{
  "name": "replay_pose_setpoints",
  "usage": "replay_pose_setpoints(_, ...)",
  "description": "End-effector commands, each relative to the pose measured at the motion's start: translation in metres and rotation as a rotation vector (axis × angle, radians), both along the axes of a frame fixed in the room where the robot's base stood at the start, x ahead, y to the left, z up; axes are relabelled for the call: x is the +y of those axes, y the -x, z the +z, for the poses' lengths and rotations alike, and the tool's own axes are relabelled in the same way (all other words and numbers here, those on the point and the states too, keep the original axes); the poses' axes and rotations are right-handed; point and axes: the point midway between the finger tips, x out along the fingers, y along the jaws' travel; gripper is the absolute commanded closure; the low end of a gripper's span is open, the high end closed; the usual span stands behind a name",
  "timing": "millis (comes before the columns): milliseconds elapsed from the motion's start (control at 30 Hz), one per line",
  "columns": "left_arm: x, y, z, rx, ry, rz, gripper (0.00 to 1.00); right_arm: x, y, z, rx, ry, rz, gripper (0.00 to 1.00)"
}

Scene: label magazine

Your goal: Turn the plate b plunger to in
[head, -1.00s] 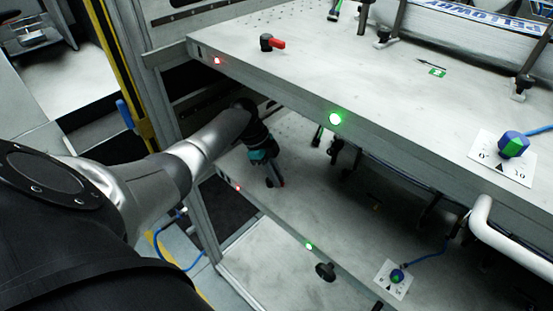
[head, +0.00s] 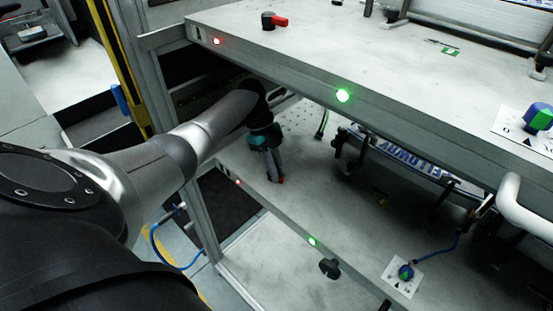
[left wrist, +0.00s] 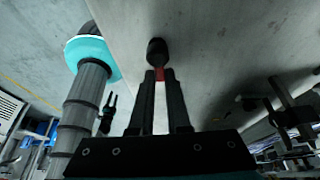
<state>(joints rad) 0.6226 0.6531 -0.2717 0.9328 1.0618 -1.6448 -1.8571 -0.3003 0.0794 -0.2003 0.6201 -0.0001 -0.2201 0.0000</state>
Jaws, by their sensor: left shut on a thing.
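The plunger on the lower plate has a black knob (left wrist: 156,48) and a red handle (left wrist: 160,75), seen in the left wrist view. In the head view, only a bit of its red part (head: 281,180) shows beside my fingers. My left gripper (head: 274,178) reaches in under the upper plate and points down at the lower plate (head: 300,205). In the left wrist view its two fingers (left wrist: 159,78) are shut on the red handle near the knob. The plunger's exact angle is hard to tell. My right gripper is not in view.
The upper plate (head: 300,50) overhangs my left arm and carries a similar red-handled plunger (head: 274,21). The lower plate has a red light (head: 237,181), a green light (head: 313,241), a black knob (head: 329,268) and a blue-green dial (head: 405,272). A white handle (head: 520,210) stands at right.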

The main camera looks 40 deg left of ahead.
Motion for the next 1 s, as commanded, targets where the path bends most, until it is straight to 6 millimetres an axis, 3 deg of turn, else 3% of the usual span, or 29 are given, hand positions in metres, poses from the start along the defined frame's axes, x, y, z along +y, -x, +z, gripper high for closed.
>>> replay_pose_setpoints(200, 0.001, 0.001, -0.001, 0.003, -0.004, -0.002, 1.0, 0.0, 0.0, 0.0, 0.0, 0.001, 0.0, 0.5)
replay_pose_setpoints(233, 0.001, 0.001, -0.001, 0.003, -0.004, -0.002, 0.83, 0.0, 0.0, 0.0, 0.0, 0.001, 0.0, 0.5)
replay_pose_setpoints(500, 0.001, 0.001, 0.0, 0.002, -0.002, -0.001, 0.55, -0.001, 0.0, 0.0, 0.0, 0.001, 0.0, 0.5)
replay_pose_setpoints(767, 0.0, 0.0, 0.0, 0.001, -0.001, 0.005, 0.55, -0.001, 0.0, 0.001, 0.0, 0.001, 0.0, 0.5)
replay_pose_setpoints(1000, 0.0, -0.001, 0.003, 0.002, 0.0, 0.122, 0.55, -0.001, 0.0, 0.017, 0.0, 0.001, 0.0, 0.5)
